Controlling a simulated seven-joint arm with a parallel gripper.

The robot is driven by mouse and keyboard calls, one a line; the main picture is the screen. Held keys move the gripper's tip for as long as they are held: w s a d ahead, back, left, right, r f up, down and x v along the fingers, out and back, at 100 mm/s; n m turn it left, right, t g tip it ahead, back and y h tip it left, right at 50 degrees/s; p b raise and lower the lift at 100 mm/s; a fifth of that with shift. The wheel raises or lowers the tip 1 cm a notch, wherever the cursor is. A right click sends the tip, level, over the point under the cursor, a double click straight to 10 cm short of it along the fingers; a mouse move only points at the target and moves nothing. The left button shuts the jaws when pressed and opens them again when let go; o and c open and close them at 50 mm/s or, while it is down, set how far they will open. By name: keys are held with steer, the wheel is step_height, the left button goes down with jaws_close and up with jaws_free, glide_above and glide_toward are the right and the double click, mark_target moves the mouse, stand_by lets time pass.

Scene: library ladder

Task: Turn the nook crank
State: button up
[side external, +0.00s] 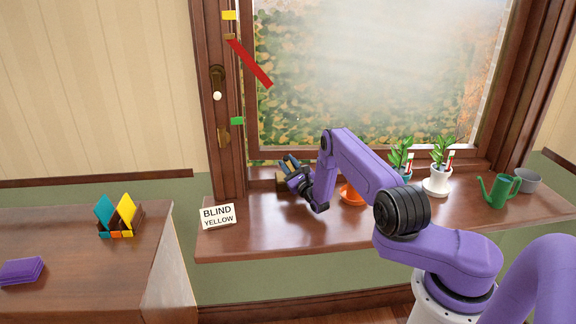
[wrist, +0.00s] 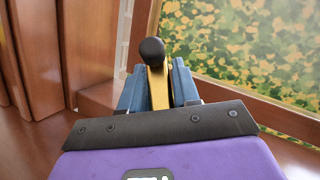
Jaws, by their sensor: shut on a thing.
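The crank shows in the wrist view as a brass arm (wrist: 159,90) with a black knob (wrist: 152,50) at its end. My gripper (wrist: 155,85) is shut on the brass arm, with one blue-grey finger on each side and the knob beyond them. In the side external view my gripper (side external: 289,163) is low at the left end of the sill, over a small brown box (side external: 283,184); the crank is mostly hidden there. A red bar (side external: 250,63) slants down to the right from the window frame, between a yellow tab (side external: 229,15) and a green tab (side external: 237,121). A card (side external: 217,217) reads "BLIND YELLOW".
On the sill (side external: 290,245), an orange dish (side external: 351,194) is close behind my arm. Potted plants (side external: 437,186), a green watering can (side external: 498,190) and a grey pot (side external: 528,180) stand right. A card holder (side external: 120,224) and purple stack (side external: 22,270) are on the left cabinet.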

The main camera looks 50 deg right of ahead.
mark_target(293, 170)
steer(key=shift+s+d+f, duration=0.15)
steer(key=shift+f, duration=0.1)
steer(key=o, duration=0.9)
steer(key=shift+o, duration=0.2)
steer(key=shift+r, duration=0.1)
steer(key=shift+v, duration=3.75)
steer(key=shift+c, duration=0.2)
